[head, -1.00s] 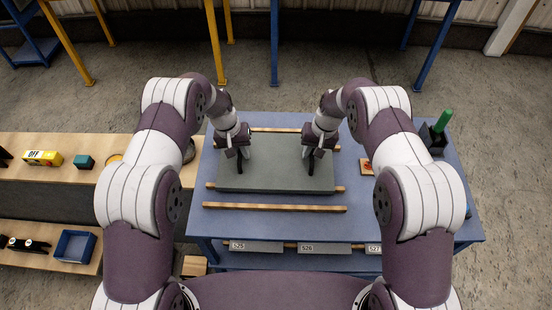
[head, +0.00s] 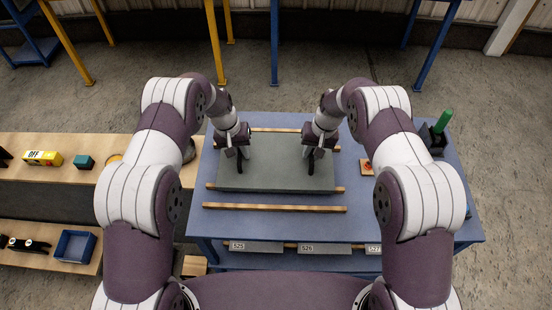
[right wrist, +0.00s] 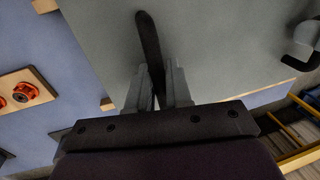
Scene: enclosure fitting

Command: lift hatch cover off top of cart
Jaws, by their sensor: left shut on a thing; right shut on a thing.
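The hatch cover (head: 276,176) is a flat grey plate on the blue cart (head: 225,222). In the head view it lies over wooden strips on the cart's top; I cannot tell whether it touches them. It has two dark handles. My left gripper (head: 239,158) is shut on the left handle. My right gripper (head: 311,158) is shut on the right handle. In the right wrist view, the right gripper's fingers (right wrist: 158,88) close around the dark bar handle (right wrist: 148,42) on the grey plate (right wrist: 215,40). The left handle is mostly hidden by the left gripper in the head view.
A bare wooden strip (head: 275,208) lies in front of the cover. A small board with an orange part (head: 367,167) and a black holder with a green cylinder (head: 443,121) are on the right. Wooden shelves (head: 50,180) stand left. Numbered panels (head: 320,248) sit below.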

